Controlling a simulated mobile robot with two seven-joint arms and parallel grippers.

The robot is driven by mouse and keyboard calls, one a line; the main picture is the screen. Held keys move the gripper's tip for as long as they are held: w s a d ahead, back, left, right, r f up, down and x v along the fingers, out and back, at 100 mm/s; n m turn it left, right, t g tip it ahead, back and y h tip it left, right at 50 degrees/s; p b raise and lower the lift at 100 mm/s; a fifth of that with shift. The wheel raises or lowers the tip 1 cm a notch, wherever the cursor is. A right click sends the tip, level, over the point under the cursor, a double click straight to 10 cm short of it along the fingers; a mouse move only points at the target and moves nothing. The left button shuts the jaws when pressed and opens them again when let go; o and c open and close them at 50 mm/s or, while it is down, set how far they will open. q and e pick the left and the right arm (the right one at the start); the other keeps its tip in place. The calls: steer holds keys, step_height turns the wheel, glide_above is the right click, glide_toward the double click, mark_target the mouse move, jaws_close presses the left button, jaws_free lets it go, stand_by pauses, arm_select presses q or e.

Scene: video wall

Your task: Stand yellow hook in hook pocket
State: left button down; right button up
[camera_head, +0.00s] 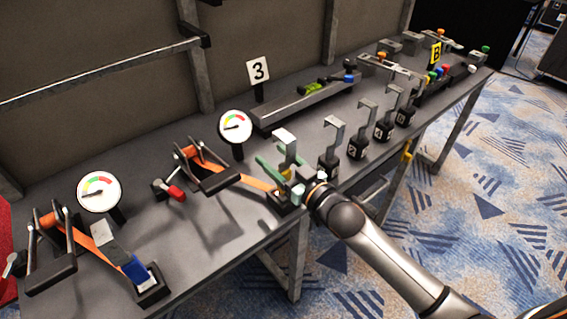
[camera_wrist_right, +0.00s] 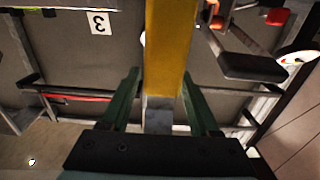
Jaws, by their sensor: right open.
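The yellow hook (camera_wrist_right: 170,45) shows in the right wrist view as a broad yellow bar with a grey end, between my green fingers. Gaps show beside its grey end. In the head view a silver hook top (camera_head: 285,138) rises beside my right gripper (camera_head: 283,172), which is open at the near edge of the bench. A black pocket (camera_head: 282,208) sits at the end of an orange strap, mostly hidden by the gripper and wrist. I cannot tell whether the hook's foot is inside it. My left gripper is not in view.
Several silver hooks on black bases (camera_head: 357,146) stand in a row to the right. Strap ratchets (camera_head: 207,172), a red-handled lever (camera_head: 173,191) and round gauges (camera_head: 236,127) stand to the left. A blue hook (camera_head: 136,268) is at the front left.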

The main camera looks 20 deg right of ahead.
steer(key=shift+s+d, duration=0.1)
steer(key=shift+s, duration=0.2)
steer(key=v, duration=1.1)
steer(key=s+a+f+g+h, duration=0.1)
steer(key=s+a+f+g, duration=0.15)
steer(key=s+f, duration=0.4)
steer(key=s+a+f+m+g+h, duration=0.1)
steer(key=s+f+g, duration=0.2)
steer(key=f, duration=0.6)
steer(key=s+a+f+g+h, duration=0.1)
steer(key=s+a+f+g, duration=0.2)
steer(key=f, duration=0.4)
arm_select(q)
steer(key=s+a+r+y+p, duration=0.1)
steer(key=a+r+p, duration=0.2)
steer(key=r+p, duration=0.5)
steer(key=p, duration=0.3)
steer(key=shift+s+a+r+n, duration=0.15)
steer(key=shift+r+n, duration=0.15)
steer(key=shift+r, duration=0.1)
arm_select(e)
steer(key=s+d+r+m, duration=0.1)
steer(key=s+d+r, duration=0.1)
steer(key=r, duration=0.6)
steer(key=shift+s+d+t+h, duration=0.2)
steer(key=shift+d+t+h, duration=0.25)
steer(key=shift+d, duration=0.45)
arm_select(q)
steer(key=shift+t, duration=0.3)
